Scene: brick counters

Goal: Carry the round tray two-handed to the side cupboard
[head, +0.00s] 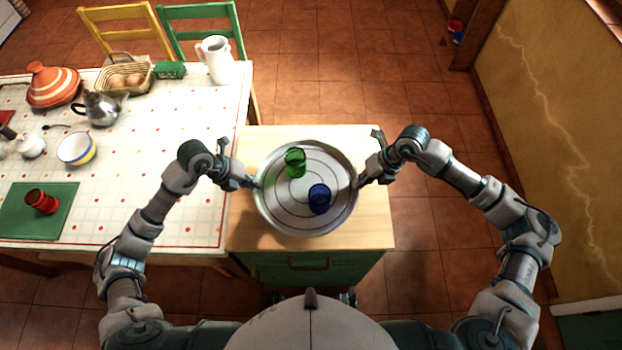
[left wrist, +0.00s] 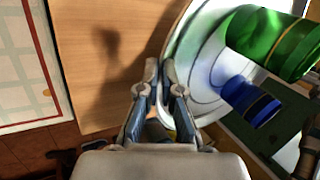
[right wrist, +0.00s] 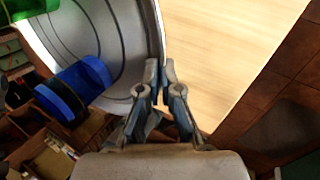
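The round metal tray (head: 283,218) is over the wooden top of the green side cupboard (head: 370,230). A green glass (head: 295,162) and a blue glass (head: 319,199) stand on it. My left gripper (head: 255,184) is shut on the tray's left rim, and my right gripper (head: 361,182) is shut on its right rim. The tray's rim runs to the fingers in the left wrist view (left wrist: 208,108) and in the right wrist view (right wrist: 122,95). I cannot tell whether the tray touches the cupboard top or hangs slightly above it.
The dining table (head: 150,180) adjoins the cupboard on the left. It bears a tagine (head: 54,86), a white pitcher (head: 215,60), a bread basket (head: 125,80), a teapot (head: 100,108) and a red glass (head: 42,201) on a green mat. Open tiled floor lies right, before the yellow wall (head: 560,150).

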